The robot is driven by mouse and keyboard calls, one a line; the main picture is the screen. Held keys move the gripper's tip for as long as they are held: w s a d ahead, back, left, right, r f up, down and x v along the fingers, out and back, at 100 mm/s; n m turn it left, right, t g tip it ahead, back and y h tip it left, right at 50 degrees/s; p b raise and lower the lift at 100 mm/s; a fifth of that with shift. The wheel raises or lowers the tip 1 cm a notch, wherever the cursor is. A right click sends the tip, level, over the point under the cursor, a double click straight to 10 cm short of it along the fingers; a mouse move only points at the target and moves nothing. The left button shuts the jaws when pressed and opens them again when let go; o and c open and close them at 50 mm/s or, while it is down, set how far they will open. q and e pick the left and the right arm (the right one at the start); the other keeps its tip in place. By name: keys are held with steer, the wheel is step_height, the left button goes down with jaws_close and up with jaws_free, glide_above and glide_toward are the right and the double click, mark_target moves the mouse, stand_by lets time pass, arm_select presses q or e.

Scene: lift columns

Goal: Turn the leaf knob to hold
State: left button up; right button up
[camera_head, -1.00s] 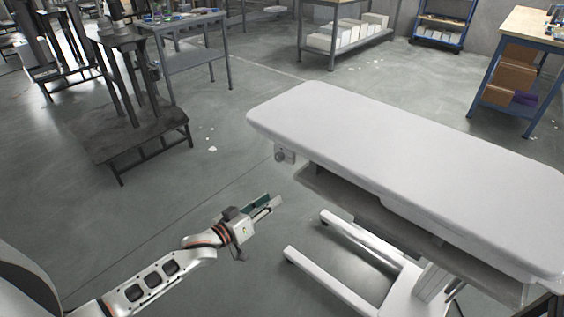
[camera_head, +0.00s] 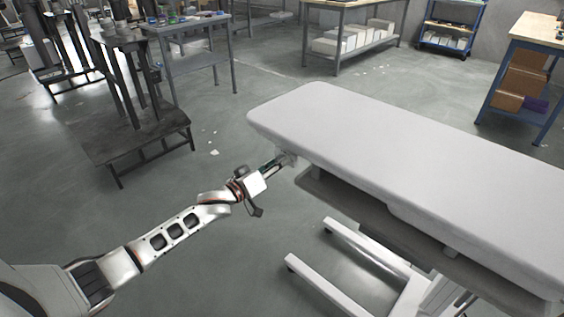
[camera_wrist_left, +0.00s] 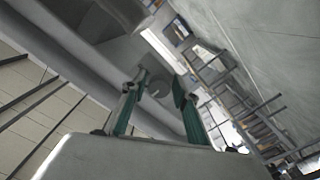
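The white leaf table (camera_head: 420,160) stands at the right of the head view on a white frame. My left gripper (camera_head: 284,160) is at the leaf's near left end, just under its edge, where it covers most of the knob. In the left wrist view the knob (camera_wrist_left: 158,89) is a small round grey disc on a grey bracket. The two green-padded fingers of my left gripper (camera_wrist_left: 160,80) stand apart, one on each side of the knob. I cannot tell whether they touch it. My right gripper is not in view.
A grey shelf (camera_head: 375,215) runs under the leaf, above white base legs (camera_head: 345,285). A dark low stand (camera_head: 130,140) is at the left. Workbenches stand at the back.

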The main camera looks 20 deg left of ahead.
arm_select(q)
steer(key=shift+w+d, duration=0.15)
steer(key=shift+w, duration=0.25)
steer(key=shift+c, duration=0.5)
jaws_close()
